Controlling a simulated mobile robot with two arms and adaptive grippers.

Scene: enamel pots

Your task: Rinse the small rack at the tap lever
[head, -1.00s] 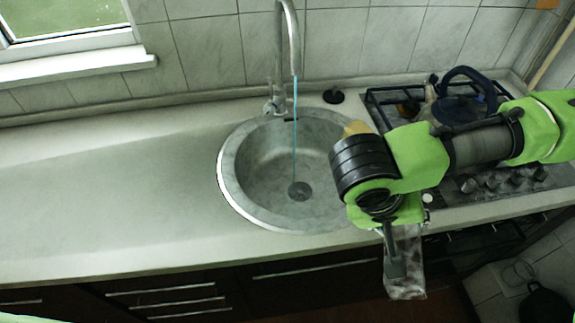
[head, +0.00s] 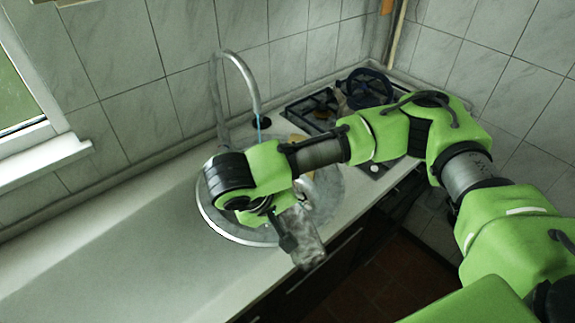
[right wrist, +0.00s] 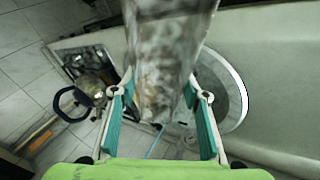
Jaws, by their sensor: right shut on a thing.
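My right gripper (head: 287,238) is shut on a mottled grey, slab-like thing, taken to be the small rack (head: 304,236). In the head view it hangs over the front part of the sink rim. In the right wrist view the rack (right wrist: 165,55) stands between the teal fingers (right wrist: 160,110) and reaches to the top edge. The curved tap (head: 241,66) rises behind my arm, with a thin blue stream (head: 259,128) below its spout. The tap's base and lever are hidden by my arm. My left gripper is out of view.
The round sink (head: 210,217) is partly covered by my right arm. The left counter (head: 110,240) is clear. A window ledge (head: 40,165) juts out at far left.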

